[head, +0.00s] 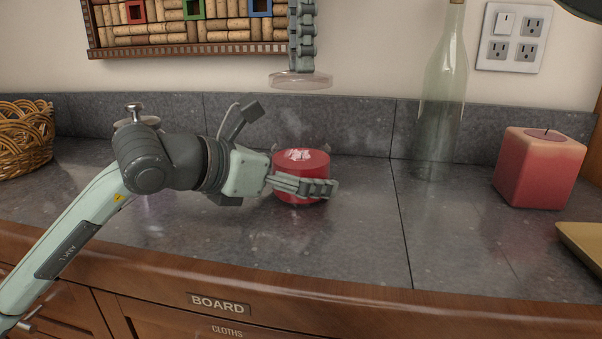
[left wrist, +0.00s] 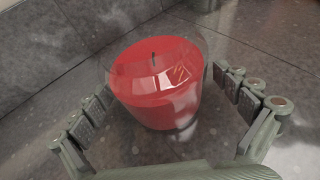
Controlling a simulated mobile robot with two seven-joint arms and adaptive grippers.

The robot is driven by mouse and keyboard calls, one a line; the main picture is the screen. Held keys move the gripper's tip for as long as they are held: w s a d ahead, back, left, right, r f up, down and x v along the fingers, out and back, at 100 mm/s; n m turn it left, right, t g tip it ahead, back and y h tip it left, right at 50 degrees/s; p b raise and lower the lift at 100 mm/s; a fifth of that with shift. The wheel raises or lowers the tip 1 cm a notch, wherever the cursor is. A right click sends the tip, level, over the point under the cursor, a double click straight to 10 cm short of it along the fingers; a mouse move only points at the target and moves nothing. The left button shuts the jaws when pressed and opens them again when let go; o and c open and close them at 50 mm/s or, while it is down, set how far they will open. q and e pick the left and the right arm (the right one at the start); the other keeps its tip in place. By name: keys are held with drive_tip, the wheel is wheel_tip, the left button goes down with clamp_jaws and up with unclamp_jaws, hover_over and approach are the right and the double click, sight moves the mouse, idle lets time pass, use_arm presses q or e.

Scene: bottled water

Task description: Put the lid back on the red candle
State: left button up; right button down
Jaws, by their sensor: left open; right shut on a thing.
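The red candle (head: 301,165) is a round red jar standing upright on the grey counter, with its wick showing in the left wrist view (left wrist: 155,85). My left gripper (head: 322,170) is open, with its fingers on either side of the candle; in the left wrist view gaps show between fingers and glass. My right gripper (head: 303,62) comes down from the top edge, shut on the clear round lid (head: 300,81). The lid is level and above the candle, clearly apart from it. Part of the right gripper lies outside the view.
A clear glass bottle (head: 441,100) and a square red-pink candle (head: 539,168) stand to the right. A wicker basket (head: 24,130) is at the far left. A cork board (head: 190,48) hangs behind. The front counter and its middle right are clear.

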use_arm(q)
drive_tip(key=shift+c, duration=0.2)
drive_tip(key=c, duration=1.7)
drive_tip(key=shift+o, duration=0.2)
use_arm(e)
hover_over(301, 134)
drive_tip(key=shift+w+f, duration=0.1)
drive_tip(key=shift+f, duration=2.4)
drive_tip(key=shift+f, duration=0.85)
drive_tip(key=shift+f, duration=0.65)
drive_tip(key=c, duration=1.2)
unclamp_jaws()
